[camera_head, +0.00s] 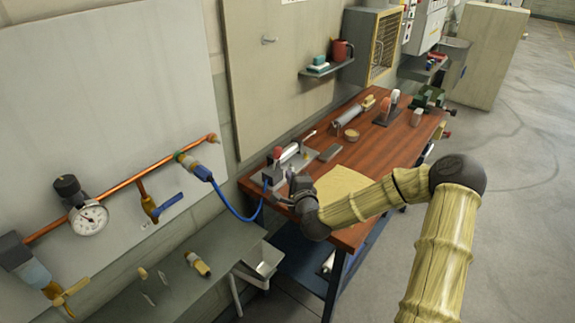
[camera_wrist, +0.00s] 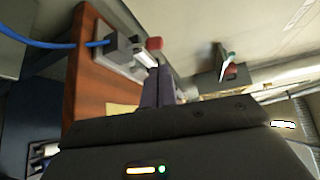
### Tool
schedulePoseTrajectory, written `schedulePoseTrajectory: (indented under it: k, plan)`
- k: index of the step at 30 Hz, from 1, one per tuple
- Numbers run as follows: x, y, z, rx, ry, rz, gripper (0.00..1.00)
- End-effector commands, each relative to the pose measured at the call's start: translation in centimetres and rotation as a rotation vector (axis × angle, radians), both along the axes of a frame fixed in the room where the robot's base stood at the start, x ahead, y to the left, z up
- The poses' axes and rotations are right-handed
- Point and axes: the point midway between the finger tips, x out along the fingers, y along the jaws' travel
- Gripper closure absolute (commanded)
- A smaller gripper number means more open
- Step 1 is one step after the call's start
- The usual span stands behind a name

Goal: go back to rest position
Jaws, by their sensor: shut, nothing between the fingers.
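My gripper (camera_head: 290,196) is at the near left corner of the wooden workbench (camera_head: 385,148), beside a grey device (camera_head: 298,162) with a red knob. In the wrist view, my gripper's two dark fingers (camera_wrist: 158,82) are together with nothing between them. That view shows the device (camera_wrist: 125,50) just beyond the fingers, with its red knob (camera_wrist: 154,43). My arm reaches in from the lower right of the head view and hides part of the bench's front edge. I cannot tell the exact gap between my gripper and the device.
A blue hose (camera_head: 232,209) runs from the copper pipe (camera_head: 118,188) to the device. A tan sheet (camera_head: 338,183), a bowl (camera_head: 351,135) and several tools lie on the bench. A grey shelf (camera_head: 185,293) is at lower left. A small wall shelf (camera_head: 325,69) holds a red mug. Open floor lies right.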

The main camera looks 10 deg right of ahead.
Motion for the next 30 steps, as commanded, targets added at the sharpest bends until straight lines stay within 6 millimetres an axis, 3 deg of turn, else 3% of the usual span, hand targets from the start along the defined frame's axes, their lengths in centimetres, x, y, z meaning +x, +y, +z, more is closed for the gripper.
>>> schedulePoseTrajectory:
  k: [5, 8, 16, 23, 30]
  plan:
    - [-0.1, 0.3, -0.1, -0.021, 0.007, 0.015, 1.0]
    - [-0.8, 1.5, -0.7, -0.097, 0.035, 0.073, 1.0]
    - [-5.8, 4.9, -4.2, -0.541, 0.202, 0.378, 1.0]
    - [-11.1, 3.7, -5.4, -0.91, 0.36, 0.606, 1.0]
    - [-17.2, 0.3, -3.9, -1.199, 0.526, 0.792, 1.0]
